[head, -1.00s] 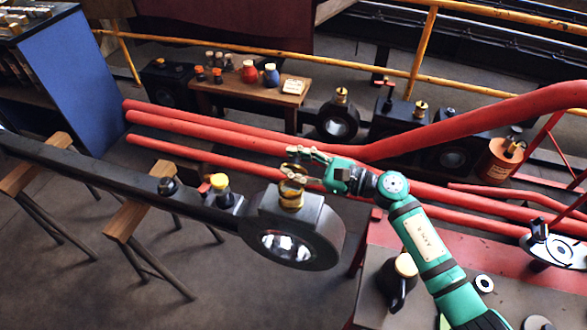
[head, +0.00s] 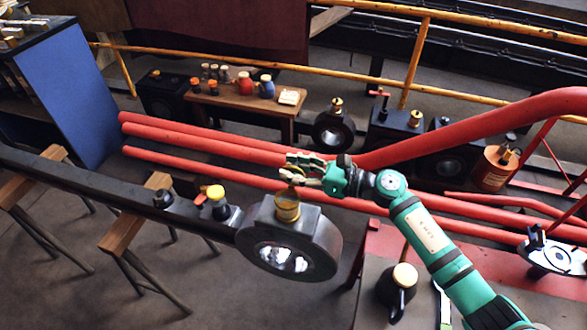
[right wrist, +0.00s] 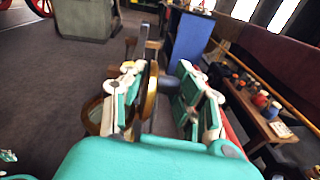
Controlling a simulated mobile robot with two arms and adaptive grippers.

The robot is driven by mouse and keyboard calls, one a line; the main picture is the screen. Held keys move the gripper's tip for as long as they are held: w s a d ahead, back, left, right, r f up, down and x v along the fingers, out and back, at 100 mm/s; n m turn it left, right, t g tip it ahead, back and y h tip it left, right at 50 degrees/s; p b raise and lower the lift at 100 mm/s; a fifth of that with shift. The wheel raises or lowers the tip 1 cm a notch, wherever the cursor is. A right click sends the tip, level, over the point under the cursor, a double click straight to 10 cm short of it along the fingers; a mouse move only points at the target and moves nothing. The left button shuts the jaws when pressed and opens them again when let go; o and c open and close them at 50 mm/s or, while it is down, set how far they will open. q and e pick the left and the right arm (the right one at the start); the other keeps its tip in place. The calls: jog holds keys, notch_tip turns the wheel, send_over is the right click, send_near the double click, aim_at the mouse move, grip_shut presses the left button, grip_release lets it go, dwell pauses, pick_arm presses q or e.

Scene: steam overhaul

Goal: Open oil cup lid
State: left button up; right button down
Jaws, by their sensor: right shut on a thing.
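The brass oil cup (head: 287,210) stands on top of the dark round rod end. It also shows in the right wrist view (right wrist: 95,118), partly behind the fingers. My right gripper (head: 294,173) is just above the cup, coming in from the right. In the right wrist view my right gripper (right wrist: 155,95) is shut on the brass lid (right wrist: 150,90), which stands edge-on between the fingers. The lid is tilted up from the cup. Whether it still joins the cup at a hinge is hidden.
The dark rod (head: 105,185) rests on wooden trestles (head: 137,215), with a yellow-capped fitting (head: 216,195) left of the cup. Red pipes (head: 220,165) run behind. A wooden bench (head: 250,108) with small containers stands farther back. A red table (head: 350,290) is at the lower right.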

jog(key=c, duration=1.1)
grip_release()
jog(key=shift+d, duration=0.1)
jog(key=shift+d, duration=0.1)
jog(key=v, duration=1.1)
jog(key=shift+s+d, duration=0.15)
jog(key=shift+d, duration=0.2)
